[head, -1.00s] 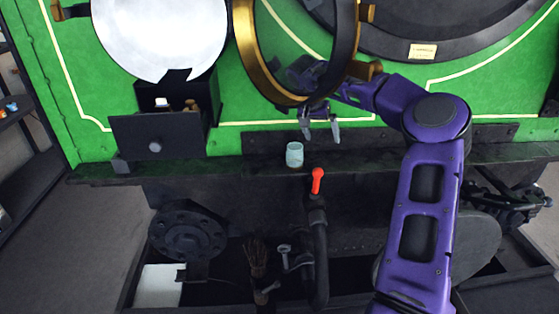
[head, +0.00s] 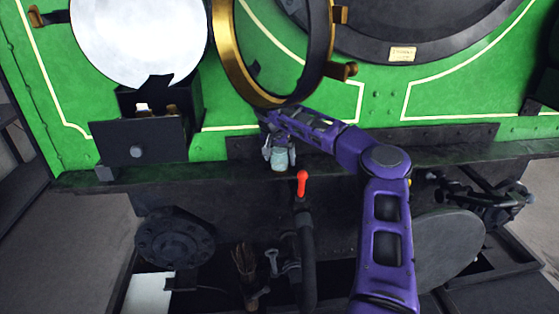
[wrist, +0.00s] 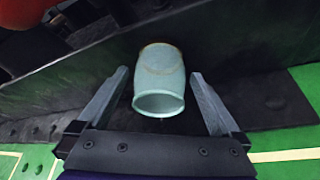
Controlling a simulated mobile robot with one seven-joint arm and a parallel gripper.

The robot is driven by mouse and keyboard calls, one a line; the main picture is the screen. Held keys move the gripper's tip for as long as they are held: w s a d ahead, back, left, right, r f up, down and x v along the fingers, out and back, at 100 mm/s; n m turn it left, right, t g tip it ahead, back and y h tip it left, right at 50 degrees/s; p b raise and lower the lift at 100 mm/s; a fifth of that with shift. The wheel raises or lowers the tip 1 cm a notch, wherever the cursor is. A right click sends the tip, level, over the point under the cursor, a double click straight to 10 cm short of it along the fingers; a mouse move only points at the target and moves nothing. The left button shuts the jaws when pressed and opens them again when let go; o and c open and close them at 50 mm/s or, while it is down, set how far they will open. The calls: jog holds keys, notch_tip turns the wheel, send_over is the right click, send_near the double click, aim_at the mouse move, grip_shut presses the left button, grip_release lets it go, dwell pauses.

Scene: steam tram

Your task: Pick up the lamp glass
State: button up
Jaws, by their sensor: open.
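The lamp glass (head: 279,161) is a small pale blue-green glass cylinder standing on the dark ledge in front of the green tram body. My gripper (head: 280,152) is over it in the head view, with a finger on either side. In the wrist view the lamp glass (wrist: 160,82) lies between the two open fingers of my gripper (wrist: 160,95), with its open rim facing the camera. A gap shows between the glass and each finger. I cannot tell how far down the fingers reach along it.
A red-handled valve (head: 302,183) on a black pipe stands just right of and below the glass. The brass-rimmed ring (head: 238,75) hangs above my arm. An open black lamp box (head: 145,140) with a white round reflector (head: 138,35) is at the left.

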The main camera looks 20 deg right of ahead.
jog(key=shift+f, duration=0.25)
jog(key=shift+d, duration=0.1)
jog(key=shift+c, duration=0.3)
jog(key=c, duration=1.4)
